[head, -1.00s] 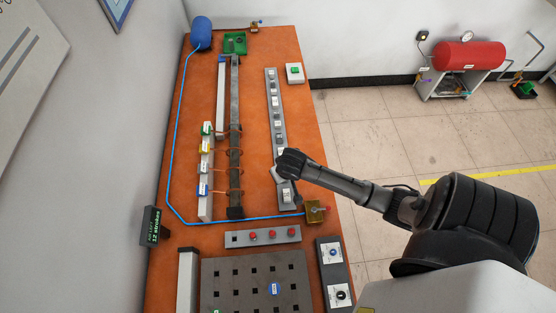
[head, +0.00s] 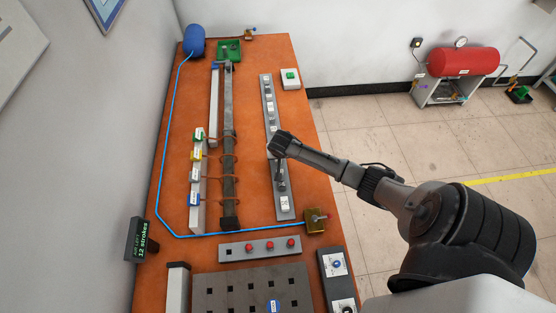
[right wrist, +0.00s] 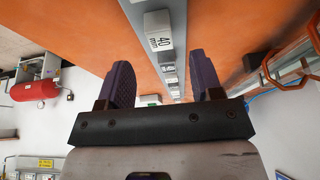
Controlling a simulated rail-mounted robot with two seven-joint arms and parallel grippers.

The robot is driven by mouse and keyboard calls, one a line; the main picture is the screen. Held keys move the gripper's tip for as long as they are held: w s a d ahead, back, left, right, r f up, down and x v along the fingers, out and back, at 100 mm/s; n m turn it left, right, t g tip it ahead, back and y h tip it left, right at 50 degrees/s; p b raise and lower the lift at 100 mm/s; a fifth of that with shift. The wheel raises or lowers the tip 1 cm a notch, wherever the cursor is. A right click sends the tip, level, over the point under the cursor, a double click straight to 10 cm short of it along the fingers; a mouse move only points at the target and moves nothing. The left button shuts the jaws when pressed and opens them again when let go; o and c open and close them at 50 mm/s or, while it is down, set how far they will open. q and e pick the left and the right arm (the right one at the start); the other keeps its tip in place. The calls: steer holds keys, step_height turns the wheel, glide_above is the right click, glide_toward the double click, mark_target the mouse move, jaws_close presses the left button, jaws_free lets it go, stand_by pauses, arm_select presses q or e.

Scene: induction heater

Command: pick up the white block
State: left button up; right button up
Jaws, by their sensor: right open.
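Several white blocks sit along a narrow grey rail. In the head view the nearest white block (head: 284,203) is at the rail's near end. In the right wrist view a white block marked 40 mm (right wrist: 158,40) is closest to the camera, with smaller ones beyond it. I cannot tell which one the task means. My right gripper (head: 276,147) is over the middle of the rail and hides part of it. In the right wrist view its two dark fingers (right wrist: 158,84) are spread apart with nothing held between them. My left gripper is out of view.
The grey rail (head: 281,180) lies on an orange table (head: 250,185). Left of it stands a dark bar (head: 229,180) with copper coils. A brass block (head: 315,220), a red-button panel (head: 260,248) and a perforated plate (head: 240,285) are nearer. A green-button box (head: 290,79) is farther back.

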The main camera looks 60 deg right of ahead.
steer(key=shift+b+x, duration=0.45)
steer(key=shift+x, duration=2.25)
steer(key=shift+a, duration=0.1)
steer(key=shift+c, duration=0.4)
steer(key=c, duration=0.9)
